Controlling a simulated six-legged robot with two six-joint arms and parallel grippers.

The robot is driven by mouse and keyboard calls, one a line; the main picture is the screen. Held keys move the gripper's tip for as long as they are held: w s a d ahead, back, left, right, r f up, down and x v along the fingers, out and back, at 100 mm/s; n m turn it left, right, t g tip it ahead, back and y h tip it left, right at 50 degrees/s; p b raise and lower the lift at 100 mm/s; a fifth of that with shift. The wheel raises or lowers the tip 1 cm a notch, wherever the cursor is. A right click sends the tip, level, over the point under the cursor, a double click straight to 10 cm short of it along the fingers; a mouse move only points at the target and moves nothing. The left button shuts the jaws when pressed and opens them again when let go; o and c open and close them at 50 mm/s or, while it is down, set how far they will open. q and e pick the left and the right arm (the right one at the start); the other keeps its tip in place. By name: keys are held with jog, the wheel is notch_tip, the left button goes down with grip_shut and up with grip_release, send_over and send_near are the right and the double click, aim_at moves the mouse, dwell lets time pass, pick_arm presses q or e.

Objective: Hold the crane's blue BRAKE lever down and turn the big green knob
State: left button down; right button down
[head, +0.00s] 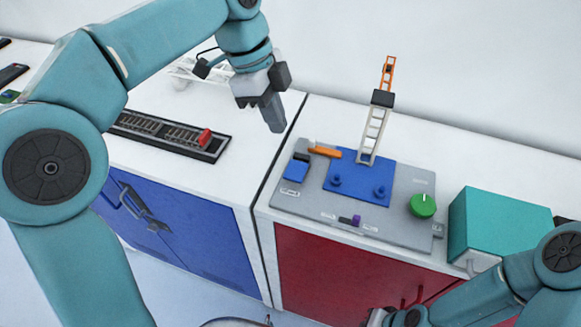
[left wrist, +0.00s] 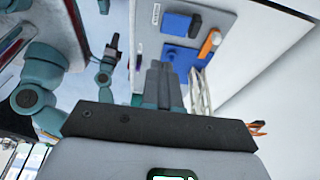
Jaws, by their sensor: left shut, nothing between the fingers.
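The crane (head: 372,135) has a pale lattice mast with a dark block and an orange top, and stands on a blue plate on a grey panel. The blue lever (head: 296,170) sits at the panel's left end; a blue part with a dark end, apparently this lever, also shows in the left wrist view (left wrist: 176,24). The big green knob (head: 423,205) is at the panel's right end. My left gripper (head: 275,126) is shut and empty, above and left of the panel, apart from the lever. My right gripper (head: 388,317) is partly visible at the bottom edge; its fingers are unclear.
The grey panel (head: 310,207) also bears an orange handle (head: 325,151) and a small purple part (head: 355,220). A teal box (head: 487,225) stands right of the knob. A dark rail tray (head: 172,136) with a red piece lies on the left cabinet. A gap separates the cabinets.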

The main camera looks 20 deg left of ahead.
aim_at(295, 180)
pick_arm(q)
jog(key=x, duration=0.8)
jog(key=a+x, duration=0.1)
jog(key=x, duration=0.4)
jog(key=shift+f, duration=0.6)
